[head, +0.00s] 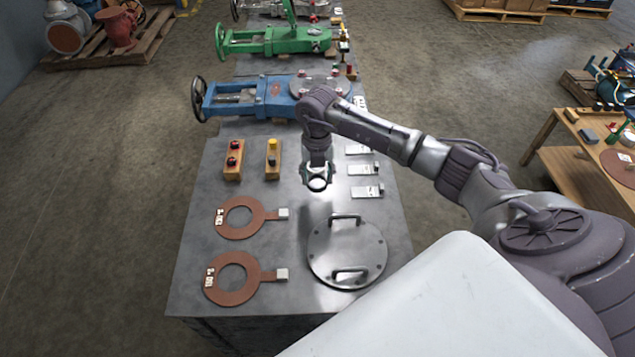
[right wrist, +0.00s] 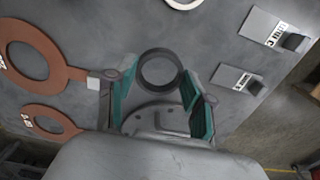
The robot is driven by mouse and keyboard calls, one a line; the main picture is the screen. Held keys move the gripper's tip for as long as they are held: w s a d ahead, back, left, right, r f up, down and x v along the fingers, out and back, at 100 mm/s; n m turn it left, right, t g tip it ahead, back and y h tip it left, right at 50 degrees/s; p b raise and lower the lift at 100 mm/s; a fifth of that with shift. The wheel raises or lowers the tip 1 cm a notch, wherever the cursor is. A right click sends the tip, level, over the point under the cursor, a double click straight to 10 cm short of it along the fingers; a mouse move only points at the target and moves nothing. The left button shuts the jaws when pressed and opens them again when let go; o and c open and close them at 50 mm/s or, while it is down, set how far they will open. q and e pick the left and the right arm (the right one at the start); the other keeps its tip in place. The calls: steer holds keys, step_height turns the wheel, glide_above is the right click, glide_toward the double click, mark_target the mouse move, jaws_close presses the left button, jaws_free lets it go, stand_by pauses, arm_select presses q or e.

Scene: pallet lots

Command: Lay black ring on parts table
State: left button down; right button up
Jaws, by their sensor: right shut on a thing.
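The black ring (right wrist: 160,70) is between the two fingers of my right gripper (right wrist: 155,98), which is shut on it. In the head view the right gripper (head: 317,172) points down over the middle of a grey-topped table (head: 190,270), with the ring (head: 317,189) at its fingertips. The ring appears above the tabletop; the exact gap is hard to tell. My left gripper is not in view. The grey table is the surface directly below; whether it is the parts table is not marked.
A round steel cover (head: 347,262) with two handles lies in front of the gripper. Two brown ring gaskets (head: 262,214) with handles lie left. Wooden blocks (head: 233,160) with knobs, metal tags (head: 365,192) and a blue valve (head: 240,97) are nearby. A wooden table (head: 560,118) stands right.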

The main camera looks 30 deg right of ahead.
mark_target(317, 195)
step_height(317, 195, down, 4)
steer(key=b, duration=0.3)
steer(key=shift+s+f+b, duration=0.1)
steer(key=shift+f+b, duration=0.05)
steer(key=shift+b, duration=0.15)
steer(key=o, duration=1.2)
steer(key=shift+c, duration=0.2)
steer(key=shift+r+p, duration=0.2)
steer(key=shift+p, duration=0.1)
steer(key=shift+r, duration=0.35)
step_height(317, 195, up, 11)
steer(key=shift+b, duration=0.3)
